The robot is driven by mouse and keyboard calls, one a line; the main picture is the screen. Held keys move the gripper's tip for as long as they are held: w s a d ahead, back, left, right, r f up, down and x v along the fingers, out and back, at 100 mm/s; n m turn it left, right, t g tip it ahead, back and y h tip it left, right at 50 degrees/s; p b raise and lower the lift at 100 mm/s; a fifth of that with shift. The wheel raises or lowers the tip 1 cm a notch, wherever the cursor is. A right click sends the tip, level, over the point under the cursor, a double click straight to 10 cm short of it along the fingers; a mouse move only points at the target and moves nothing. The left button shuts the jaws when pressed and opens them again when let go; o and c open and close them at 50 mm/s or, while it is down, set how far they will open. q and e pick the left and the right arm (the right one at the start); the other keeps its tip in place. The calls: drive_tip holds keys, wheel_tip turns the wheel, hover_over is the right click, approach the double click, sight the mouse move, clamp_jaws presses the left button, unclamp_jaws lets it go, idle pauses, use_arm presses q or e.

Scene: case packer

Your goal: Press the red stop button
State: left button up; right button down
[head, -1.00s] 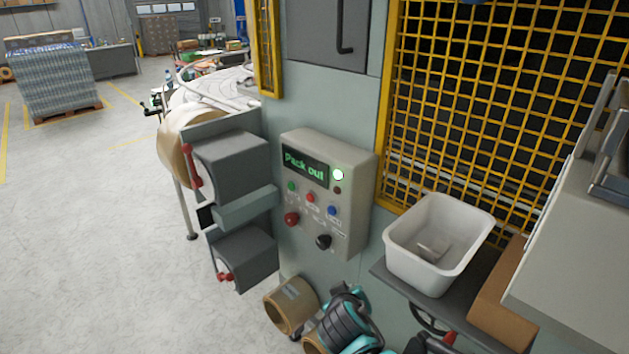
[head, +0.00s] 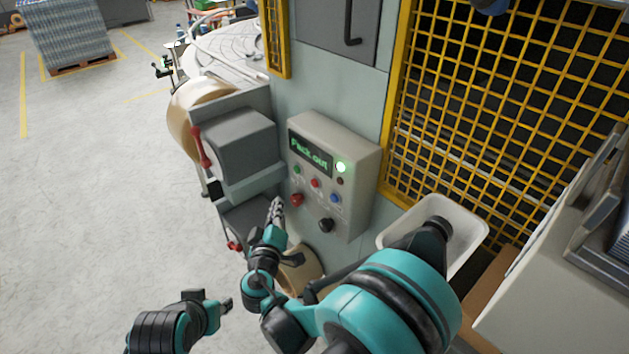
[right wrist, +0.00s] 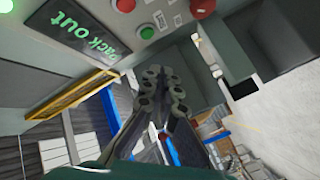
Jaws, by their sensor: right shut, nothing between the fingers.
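The grey control panel (head: 355,190) has a lit "Pack out" display. A small red button (head: 315,183) sits between a green button (head: 297,170) and a blue one (head: 335,198). A larger red mushroom button (head: 297,200) sits below them. My right gripper (head: 277,203) is shut and empty, left of the large button in the head view; no contact is visible. In the right wrist view the gripper (right wrist: 165,85) is below the small red button (right wrist: 125,5) and the large red one (right wrist: 203,8).
A black knob (head: 326,225) is low on the panel. Grey housings with a red handle (head: 202,148) stand left of it. A white bin (head: 470,235) and yellow mesh guard (head: 480,110) are at right. Open floor lies at left.

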sight(315, 183)
drive_tip(key=w+d, duration=0.5)
drive_tip(key=d, duration=0.2)
idle(0.5)
drive_tip(key=shift+w+d, duration=0.1)
drive_tip(key=shift+w+d, duration=0.1)
drive_tip(key=shift+d, duration=0.05)
idle(1.1)
drive_tip(key=shift+w+d, duration=0.15)
drive_tip(key=shift+d, duration=0.05)
drive_tip(key=shift+w+d, duration=0.3)
drive_tip(key=shift+d, duration=0.05)
idle(1.1)
drive_tip(key=shift+s+a, duration=0.1)
drive_tip(key=shift+s+a+b, duration=0.35)
drive_tip(key=shift+s+a, duration=0.1)
drive_tip(key=shift+a, duration=0.15)
